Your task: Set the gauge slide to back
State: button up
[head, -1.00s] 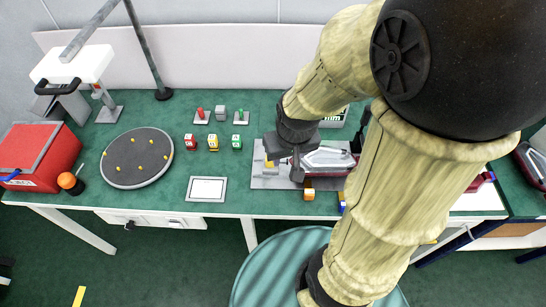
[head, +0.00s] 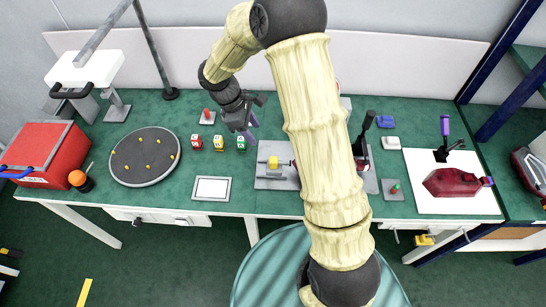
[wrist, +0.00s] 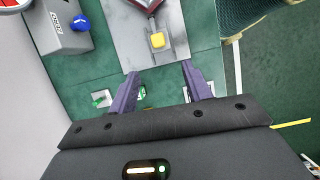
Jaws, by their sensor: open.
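A grey gauge plate (head: 262,183) lies on the green bench, left of my arm. A small yellow block (head: 273,162), which looks like the slide's knob, stands on it. In the wrist view the yellow block (wrist: 157,40) sits on the grey plate (wrist: 200,35) ahead of my fingertips. My gripper (head: 253,130) is open and empty, with purple fingers, behind and left of the yellow block and apart from it. It also shows in the wrist view (wrist: 158,76). My arm hides part of the bench to the right, and any back marking is too small to read.
Numbered red, yellow and green blocks (head: 219,143) stand left of my gripper. A black turntable (head: 145,157) and red box (head: 38,150) are farther left. A grey box (wrist: 62,28) shows in the wrist view.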

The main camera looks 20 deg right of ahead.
aim_at(273, 159)
jog(key=shift+w+a+f+n, duration=0.1)
jog(key=shift+w+f+n, duration=0.05)
jog(key=shift+w+n, duration=0.15)
jog(key=p+x, duration=0.1)
jog(key=x, duration=0.7)
jog(key=p+x, duration=0.1)
jog(key=x, duration=0.8)
jog(key=shift+d+f, duration=0.1)
jog(key=shift+d, duration=0.2)
